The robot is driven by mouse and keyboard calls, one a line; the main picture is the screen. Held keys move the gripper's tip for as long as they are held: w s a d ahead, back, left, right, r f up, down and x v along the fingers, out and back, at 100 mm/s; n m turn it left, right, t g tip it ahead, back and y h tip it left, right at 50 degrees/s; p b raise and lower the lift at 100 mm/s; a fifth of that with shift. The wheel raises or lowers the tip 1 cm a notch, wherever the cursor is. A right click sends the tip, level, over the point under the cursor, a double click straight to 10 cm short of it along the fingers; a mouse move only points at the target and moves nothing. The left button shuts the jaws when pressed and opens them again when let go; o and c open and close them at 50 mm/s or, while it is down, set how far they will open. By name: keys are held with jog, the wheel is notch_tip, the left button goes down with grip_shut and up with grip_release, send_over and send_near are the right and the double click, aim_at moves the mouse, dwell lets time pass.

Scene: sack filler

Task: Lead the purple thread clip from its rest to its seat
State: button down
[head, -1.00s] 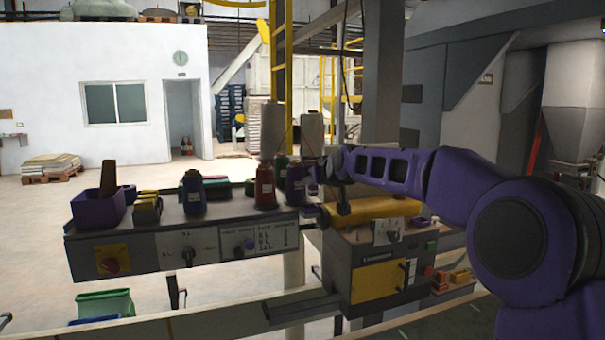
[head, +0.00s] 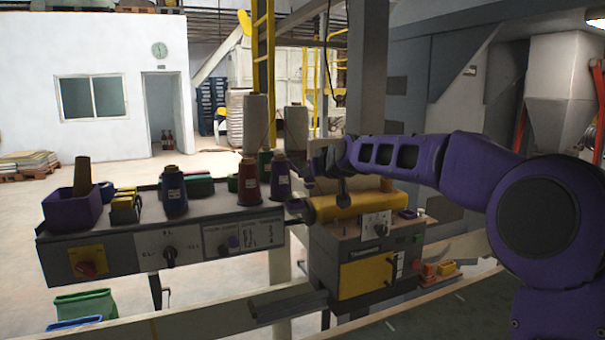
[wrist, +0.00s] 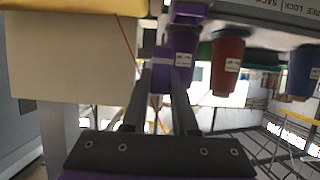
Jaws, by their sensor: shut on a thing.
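In the wrist view my gripper (wrist: 160,82) is shut on a small purple thread clip (wrist: 161,57), which sits between the fingertips. A purple spool (wrist: 182,45) stands close behind it, and a purple block (wrist: 188,12) shows just above it at the panel's edge. In the head view my gripper (head: 312,172) is above the left end of the yellow cylinder, right of the purple spool (head: 280,178). The clip cannot be made out clearly there. A purple part (head: 297,206) sits at the shelf's right end, left of the cylinder. I cannot tell which part is the seat.
The yellow cylinder (head: 350,205) lies on the machine box (head: 345,250), just below my arm. The shelf (head: 215,203) carries a red spool (head: 249,182), a blue spool (head: 174,191) and a purple bin (head: 72,209). A thin red thread (wrist: 126,38) hangs near my gripper.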

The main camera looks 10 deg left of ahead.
jog(key=shift+s+d+f+b, duration=0.25)
jog(key=shift+d+f+b, duration=0.2)
jog(key=shift+d+f, duration=0.7)
jog(key=shift+s+d+f+b, duration=0.2)
jog(key=shift+d+f+b, duration=0.35)
jog(key=shift+d, duration=1.05)
jog(key=shift+s+d+f+b, duration=0.3)
jog(key=shift+d+f, duration=0.65)
jog(key=shift+d, duration=0.4)
jog(key=shift+f+b, duration=2.2)
jog(key=shift+f, duration=0.05)
